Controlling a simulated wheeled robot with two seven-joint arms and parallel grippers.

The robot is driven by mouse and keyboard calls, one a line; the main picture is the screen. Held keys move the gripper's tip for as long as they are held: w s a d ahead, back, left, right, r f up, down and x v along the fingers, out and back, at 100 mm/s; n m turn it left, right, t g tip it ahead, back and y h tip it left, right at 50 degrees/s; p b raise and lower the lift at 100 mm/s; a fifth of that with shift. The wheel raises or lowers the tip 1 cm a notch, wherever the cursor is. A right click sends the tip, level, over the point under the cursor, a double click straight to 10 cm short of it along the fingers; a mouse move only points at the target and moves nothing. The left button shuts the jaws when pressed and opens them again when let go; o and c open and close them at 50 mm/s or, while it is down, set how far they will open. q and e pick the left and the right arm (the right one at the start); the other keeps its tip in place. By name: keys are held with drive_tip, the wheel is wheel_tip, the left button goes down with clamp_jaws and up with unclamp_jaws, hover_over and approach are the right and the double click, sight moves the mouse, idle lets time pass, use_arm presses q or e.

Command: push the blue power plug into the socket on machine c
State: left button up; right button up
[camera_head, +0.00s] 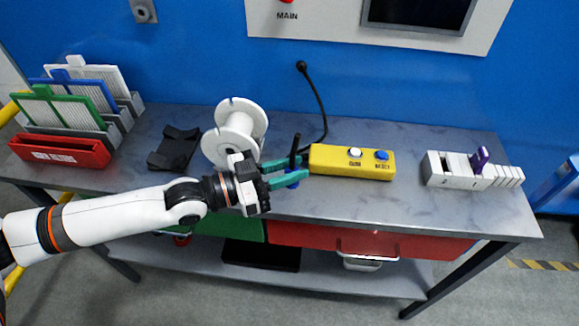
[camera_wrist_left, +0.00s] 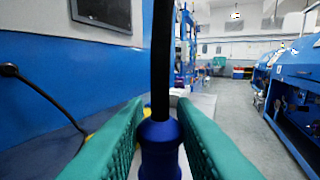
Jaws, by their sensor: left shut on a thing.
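My left gripper (camera_head: 290,173) is shut on the blue power plug (camera_wrist_left: 160,152), above the workbench's front half. In the left wrist view, the plug stands upright between the green fingers (camera_wrist_left: 160,145), with a thick black cable (camera_wrist_left: 161,60) rising from its top. In the head view, the dark cable end (camera_head: 295,147) stands up above the fingers, and a little of the plug (camera_head: 293,186) shows below them. A black cable (camera_head: 318,103) hangs from a fitting (camera_head: 301,66) on the blue wall. I cannot make out the socket on machine c. My right gripper is not in view.
The workbench (camera_head: 400,207) holds a white spool (camera_head: 240,118), black holder (camera_head: 176,147), yellow button box (camera_head: 350,162), grey block rack (camera_head: 445,172) and filter panels (camera_head: 72,105). A red drawer (camera_head: 360,241) is below. Blue machines (camera_wrist_left: 295,85) line the aisle in the wrist view.

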sight(286, 172)
use_arm(q)
drive_tip(key=shift+w+a+m+g, duration=0.15)
drive_tip(key=shift+a+m+g, duration=0.15)
drive_tip(key=shift+a, duration=0.2)
drive_tip(key=shift+s+a+f+m+g+h, duration=0.15)
drive_tip(key=shift+a+m+g+h, duration=0.15)
drive_tip(key=shift+m+g, duration=0.4)
drive_tip(key=shift+s+a+r+m+g+h, duration=0.15)
drive_tip(key=shift+a+m+g, duration=0.25)
drive_tip(key=shift+g, duration=0.65)
drive_tip(key=shift+s+a+f+m+g+h, duration=0.1)
drive_tip(key=shift+s+a+m+g+h, duration=0.25)
drive_tip(key=shift+g, duration=0.5)
drive_tip(key=shift+w, duration=0.15)
